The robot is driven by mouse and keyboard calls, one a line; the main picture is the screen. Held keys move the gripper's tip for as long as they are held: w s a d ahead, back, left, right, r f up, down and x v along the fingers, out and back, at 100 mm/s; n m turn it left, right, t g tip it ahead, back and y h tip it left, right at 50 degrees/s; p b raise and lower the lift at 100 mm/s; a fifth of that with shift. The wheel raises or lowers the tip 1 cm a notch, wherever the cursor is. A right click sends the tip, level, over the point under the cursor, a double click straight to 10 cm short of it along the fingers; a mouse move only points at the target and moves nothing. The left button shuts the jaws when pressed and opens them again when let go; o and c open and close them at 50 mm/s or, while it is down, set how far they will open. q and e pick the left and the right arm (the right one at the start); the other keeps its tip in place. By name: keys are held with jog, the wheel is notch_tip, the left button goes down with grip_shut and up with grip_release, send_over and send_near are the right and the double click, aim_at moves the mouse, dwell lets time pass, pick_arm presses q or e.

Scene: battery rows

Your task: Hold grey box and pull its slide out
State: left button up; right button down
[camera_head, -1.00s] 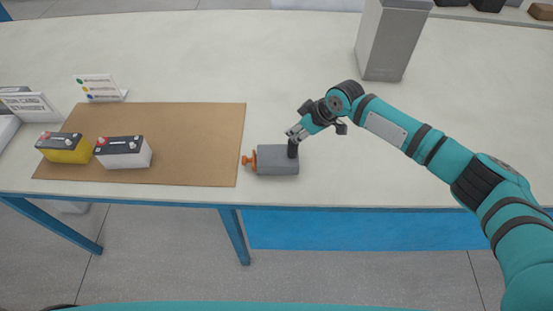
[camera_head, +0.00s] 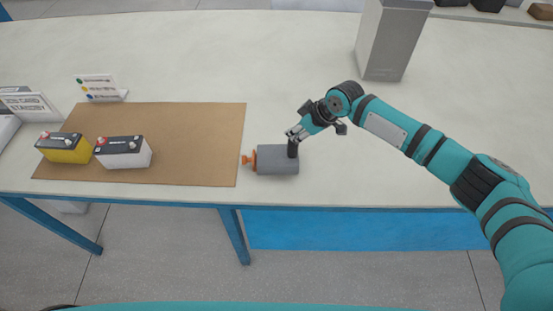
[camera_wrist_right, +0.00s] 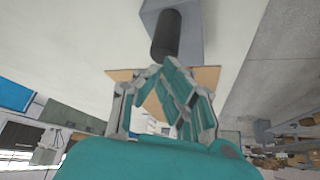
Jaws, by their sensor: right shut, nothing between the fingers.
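The grey box (camera_head: 277,160) lies on the table just right of the brown mat. An orange slide end (camera_head: 247,160) sticks out of its left side. A black upright cylinder (camera_head: 293,149) stands at the box's right end; it also shows in the right wrist view (camera_wrist_right: 167,36), against the grey box (camera_wrist_right: 203,25). My right gripper (camera_head: 294,135) is at the top of this cylinder, shut with nothing in its fingers. Whether it touches the cylinder I cannot tell. The orange end is not visible in the wrist view. My left gripper is not in view.
A yellow battery (camera_head: 64,150) and a white battery (camera_head: 123,155) sit on the brown mat (camera_head: 200,140). A small sign (camera_head: 100,88) stands behind them, another sign (camera_head: 30,104) at left. A tall grey block (camera_head: 388,45) stands at the back. The table's front edge is close to the box.

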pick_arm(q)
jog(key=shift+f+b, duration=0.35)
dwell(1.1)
